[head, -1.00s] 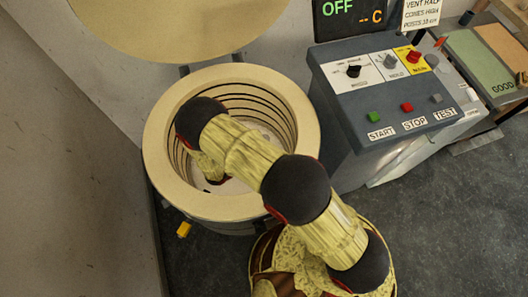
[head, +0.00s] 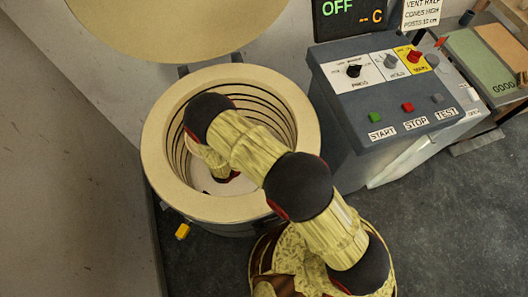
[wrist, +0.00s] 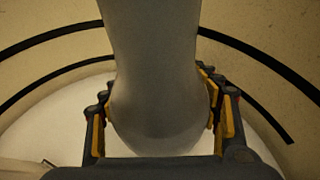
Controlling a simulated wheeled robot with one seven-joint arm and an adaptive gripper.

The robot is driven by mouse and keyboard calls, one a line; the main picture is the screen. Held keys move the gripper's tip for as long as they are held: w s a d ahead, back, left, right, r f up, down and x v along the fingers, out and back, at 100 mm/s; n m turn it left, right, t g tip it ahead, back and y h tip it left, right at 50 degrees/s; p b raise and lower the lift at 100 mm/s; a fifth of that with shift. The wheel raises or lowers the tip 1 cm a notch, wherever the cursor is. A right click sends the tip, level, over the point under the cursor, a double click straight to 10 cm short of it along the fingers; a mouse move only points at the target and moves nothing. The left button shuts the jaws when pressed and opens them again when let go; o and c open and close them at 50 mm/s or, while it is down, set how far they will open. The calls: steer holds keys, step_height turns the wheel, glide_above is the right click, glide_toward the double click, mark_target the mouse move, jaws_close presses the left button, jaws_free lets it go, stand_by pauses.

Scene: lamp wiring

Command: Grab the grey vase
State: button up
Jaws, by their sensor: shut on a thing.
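The grey vase (wrist: 155,75) fills the middle of the wrist view, with a narrower neck and a rounded, wider body. My gripper (wrist: 160,108) is shut on it, with a black and yellow finger against each side of the body. In the head view my arm reaches down into the round kiln (head: 165,190), and it hides the vase and the gripper there. I cannot tell whether the vase touches the kiln floor.
The kiln has a thick cream rim and dark coils around its inner wall. Its round lid (head: 180,25) stands open behind. A grey control box (head: 400,100) with buttons is at the right. A bench (head: 485,65) stands at the far right.

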steer(key=c, duration=1.4)
jaws_close()
